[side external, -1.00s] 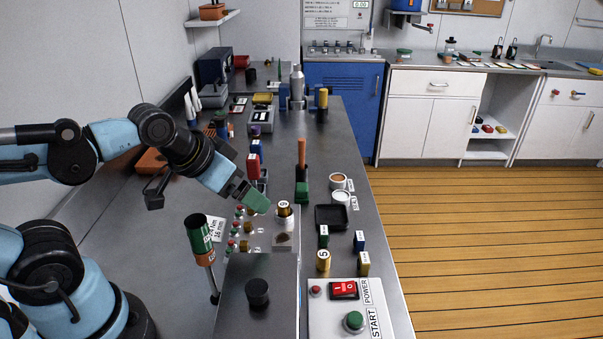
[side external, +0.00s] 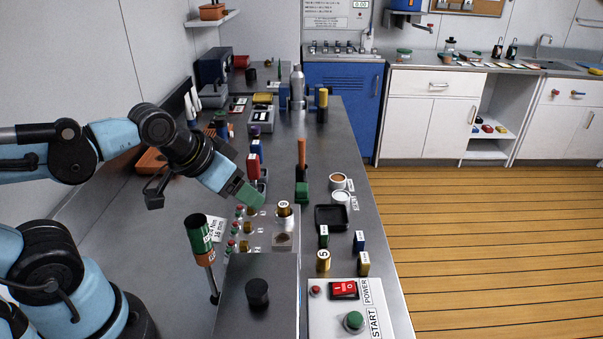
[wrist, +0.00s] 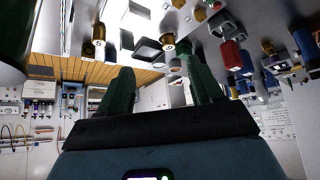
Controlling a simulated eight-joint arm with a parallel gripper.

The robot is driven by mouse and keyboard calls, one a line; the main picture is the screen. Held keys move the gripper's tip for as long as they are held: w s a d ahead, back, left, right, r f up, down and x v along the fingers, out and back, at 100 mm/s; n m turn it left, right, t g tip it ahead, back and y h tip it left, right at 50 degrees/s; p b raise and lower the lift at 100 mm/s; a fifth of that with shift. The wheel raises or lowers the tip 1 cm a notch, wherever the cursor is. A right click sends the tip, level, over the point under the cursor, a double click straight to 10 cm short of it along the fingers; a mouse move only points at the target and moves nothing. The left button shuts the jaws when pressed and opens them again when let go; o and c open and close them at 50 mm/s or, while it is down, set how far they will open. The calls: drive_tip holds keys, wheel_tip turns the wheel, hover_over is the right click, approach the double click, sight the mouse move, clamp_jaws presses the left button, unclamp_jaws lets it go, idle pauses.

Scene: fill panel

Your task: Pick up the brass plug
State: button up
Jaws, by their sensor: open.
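A brass cylinder with a pale top marked 9 (side external: 284,210) stands upright on the raised panel (side external: 284,224) in the side view. It looks like the brass plug, but I cannot be sure. My gripper (side external: 257,202), with green fingers, is tilted down just left of it and apart from it. In the wrist view the fingers of my gripper (wrist: 155,62) are spread with nothing held. A brass piece (wrist: 168,40) shows beyond and between the fingertips; I cannot tell whether it is the same one.
Brass fittings (side external: 247,228) and red-and-green knobs line the panel's left side. A brass cylinder marked 5 (side external: 323,261) stands at front right, near a switch box (side external: 330,317). A green-and-orange upright tool (side external: 201,240) stands at left. A black tray (side external: 331,217) lies right.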

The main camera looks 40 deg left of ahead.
drive_tip(key=shift+c, duration=0.3)
drive_tip(key=n+g+h, duration=0.2)
drive_tip(key=n+h, duration=0.6)
drive_tip(key=n, duration=1.1)
approach(282, 204)
drive_tip(key=s, duration=0.1)
drive_tip(key=a+n+h, duration=0.1)
drive_tip(key=a+f+n+h, duration=0.1)
drive_tip(key=s+a+n+t+h, duration=0.1)
drive_tip(key=n, duration=0.1)
drive_tip(key=shift+a+f, duration=0.2)
drive_tip(key=shift+f, duration=0.1)
drive_tip(key=shift+n+t+h, duration=0.3)
drive_tip(key=shift+n+h, duration=0.1)
drive_tip(key=shift+n, duration=0.1)
drive_tip(key=x, duration=0.5)
drive_tip(key=shift+f, duration=0.5)
drive_tip(key=shift+w+x, duration=0.25)
drive_tip(key=shift+x, duration=2.7)
drive_tip(key=shift+r, duration=0.15)
